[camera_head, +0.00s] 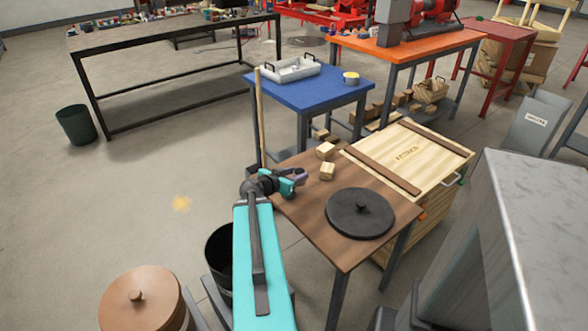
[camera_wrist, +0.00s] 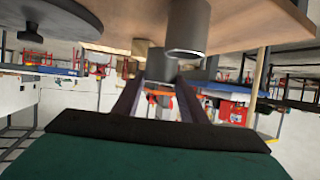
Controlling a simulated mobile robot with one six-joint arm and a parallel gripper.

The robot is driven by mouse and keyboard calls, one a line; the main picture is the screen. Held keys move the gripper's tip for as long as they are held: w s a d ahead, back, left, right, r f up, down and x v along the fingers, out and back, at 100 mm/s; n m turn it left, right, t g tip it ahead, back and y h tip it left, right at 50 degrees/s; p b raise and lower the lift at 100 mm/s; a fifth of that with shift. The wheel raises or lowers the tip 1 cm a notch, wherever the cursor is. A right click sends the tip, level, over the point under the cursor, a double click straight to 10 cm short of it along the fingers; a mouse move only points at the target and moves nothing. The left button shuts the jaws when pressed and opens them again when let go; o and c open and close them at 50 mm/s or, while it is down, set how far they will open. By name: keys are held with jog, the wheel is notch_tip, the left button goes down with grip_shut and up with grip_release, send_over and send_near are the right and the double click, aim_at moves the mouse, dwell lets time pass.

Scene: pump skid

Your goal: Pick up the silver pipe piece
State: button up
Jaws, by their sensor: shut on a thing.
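My gripper (camera_head: 298,178) is at the left edge of the brown table in the head view. In the wrist view, which looks upside down, its two dark fingers (camera_wrist: 159,92) are shut on a short grey cylinder, the silver pipe piece (camera_wrist: 160,68). Only part of this piece shows, between and beyond the fingers. A second grey pipe-like cylinder (camera_wrist: 187,28) with a pale rim is close by, against the brown tabletop. I cannot make out either cylinder in the head view.
The brown table (camera_head: 300,205) bears a round black lid (camera_head: 360,213) and two small wooden blocks (camera_head: 326,171). A wooden crate (camera_head: 410,158) adjoins it. A blue table (camera_head: 335,85) with a grey tray (camera_head: 283,70) stands behind. A black bin (camera_head: 218,255) is below my arm.

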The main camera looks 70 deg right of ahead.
jog(key=shift+s+a+r+p, duration=0.25)
jog(key=shift+a+p, duration=0.2)
jog(key=shift+p, duration=0.5)
jog(key=p, duration=0.4)
jog(key=shift+s+a+r, duration=0.1)
jog(key=shift+s+a, duration=0.2)
jog(key=shift+a, duration=0.1)
jog(key=shift+s+a+p, duration=0.15)
jog(key=shift+a+p, duration=0.15)
jog(key=shift+p, duration=0.95)
jog(key=shift+s+a+p, duration=0.1)
jog(key=shift+a+p, duration=0.05)
jog(key=shift+p, duration=0.4)
jog(key=shift+a+f+p, duration=0.15)
jog(key=shift+f+p, duration=0.05)
jog(key=shift+p, duration=0.15)
